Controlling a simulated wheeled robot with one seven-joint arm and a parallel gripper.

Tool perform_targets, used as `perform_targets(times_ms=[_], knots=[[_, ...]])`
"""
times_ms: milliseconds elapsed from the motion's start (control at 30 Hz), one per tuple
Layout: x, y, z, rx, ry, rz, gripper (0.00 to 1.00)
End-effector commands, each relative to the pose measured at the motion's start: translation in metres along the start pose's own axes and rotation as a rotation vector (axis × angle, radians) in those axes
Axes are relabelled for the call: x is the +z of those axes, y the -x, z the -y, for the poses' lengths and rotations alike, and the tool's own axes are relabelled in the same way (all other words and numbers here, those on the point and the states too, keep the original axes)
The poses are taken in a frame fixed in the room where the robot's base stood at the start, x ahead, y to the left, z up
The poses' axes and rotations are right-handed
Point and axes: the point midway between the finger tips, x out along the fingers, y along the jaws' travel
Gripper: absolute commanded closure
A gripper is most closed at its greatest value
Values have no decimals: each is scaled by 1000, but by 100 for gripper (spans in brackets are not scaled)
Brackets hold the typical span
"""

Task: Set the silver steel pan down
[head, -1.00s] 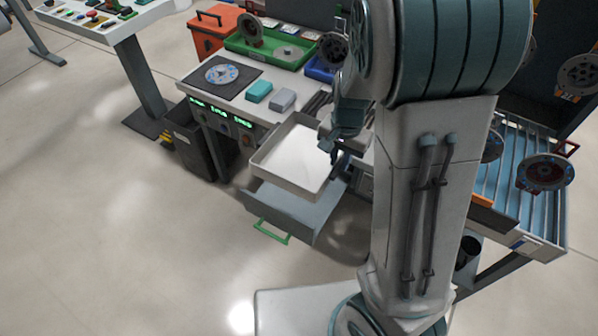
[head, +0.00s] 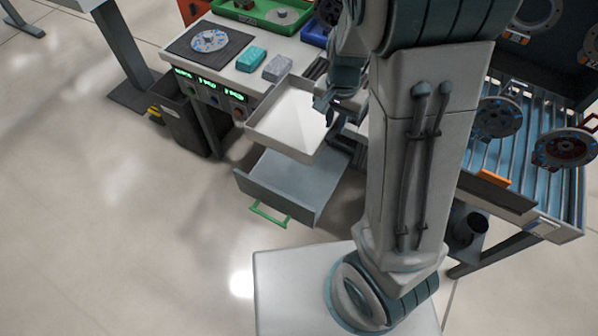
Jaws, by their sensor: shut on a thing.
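The silver steel pan (head: 288,117) is a shallow, pale, square-cornered tray, upright and nearly level, with nothing seen in it. It shows in the head view in front of the worktable and above an open drawer. My gripper (head: 329,112) is at the pan's right side, shut on its rim. My arm hides part of the surroundings to the right of the pan. I cannot tell whether the pan's underside touches anything.
The grey drawer (head: 278,188) with a green handle (head: 268,214) stands open below the pan. The worktable (head: 240,77) holds a black mat with a disc, teal and grey blocks, and a green tray (head: 262,14). A dark bin (head: 185,122) stands left. Open floor lies at lower left.

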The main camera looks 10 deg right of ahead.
Motion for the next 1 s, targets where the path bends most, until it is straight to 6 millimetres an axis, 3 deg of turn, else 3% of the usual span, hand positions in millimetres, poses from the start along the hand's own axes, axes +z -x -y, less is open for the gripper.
perform_targets(times_ms=[33, 200, 567, 1000], knots=[[0, -14, 0, -2, 0, -1, 100], [0, -40, 0, -2, 0, -1, 100], [0, -73, -1, 2, 0, 2, 100], [0, -180, -3, 2, -1, 2, 100]])
